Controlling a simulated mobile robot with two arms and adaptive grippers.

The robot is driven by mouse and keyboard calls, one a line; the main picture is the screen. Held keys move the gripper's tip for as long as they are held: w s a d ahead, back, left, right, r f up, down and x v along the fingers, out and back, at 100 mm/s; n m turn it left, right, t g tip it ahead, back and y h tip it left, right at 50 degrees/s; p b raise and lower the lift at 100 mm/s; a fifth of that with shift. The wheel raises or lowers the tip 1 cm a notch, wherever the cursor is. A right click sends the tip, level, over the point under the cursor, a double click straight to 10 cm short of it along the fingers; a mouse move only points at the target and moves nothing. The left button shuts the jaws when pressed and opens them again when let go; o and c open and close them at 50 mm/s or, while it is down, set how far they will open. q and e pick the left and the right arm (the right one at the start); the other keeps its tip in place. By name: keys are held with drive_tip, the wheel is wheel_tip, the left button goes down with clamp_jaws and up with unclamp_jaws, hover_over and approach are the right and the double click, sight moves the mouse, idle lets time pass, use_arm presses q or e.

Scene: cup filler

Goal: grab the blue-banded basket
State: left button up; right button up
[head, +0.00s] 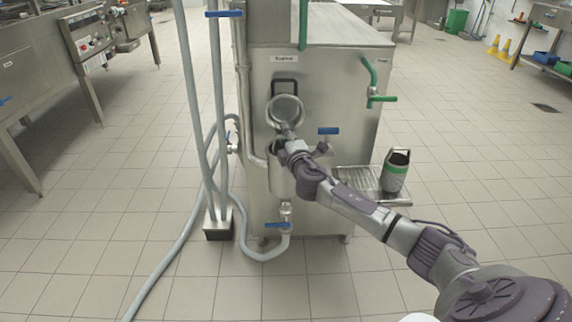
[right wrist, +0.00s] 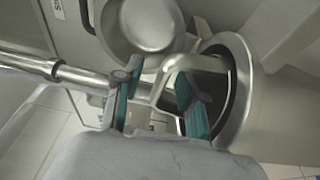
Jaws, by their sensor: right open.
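My right gripper (head: 286,146) reaches the front of the steel machine, at the mouth of a steel cylinder (head: 281,182). In the right wrist view my right gripper (right wrist: 157,98) is open, with teal pads on both fingers. A curved steel handle (right wrist: 183,62) rises from the cylinder (right wrist: 246,92) between or just beyond the fingers; I cannot tell if they touch it. It may belong to the blue-banded basket, but no blue band shows and the cylinder hides what is inside. A basket with a green band (head: 396,172) stands upright on a side tray. My left gripper is not in view.
The steel machine (head: 330,95) has a round lid (head: 286,109) just above the cylinder, blue-handled valves (head: 328,131) and green handles (head: 383,98). The drip tray (head: 352,180) juts out at right. Grey hoses (head: 170,270) lie at left. The tiled floor around is open.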

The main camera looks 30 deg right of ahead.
clamp_jaws()
drive_tip(key=shift+r, duration=0.1)
idle(0.4)
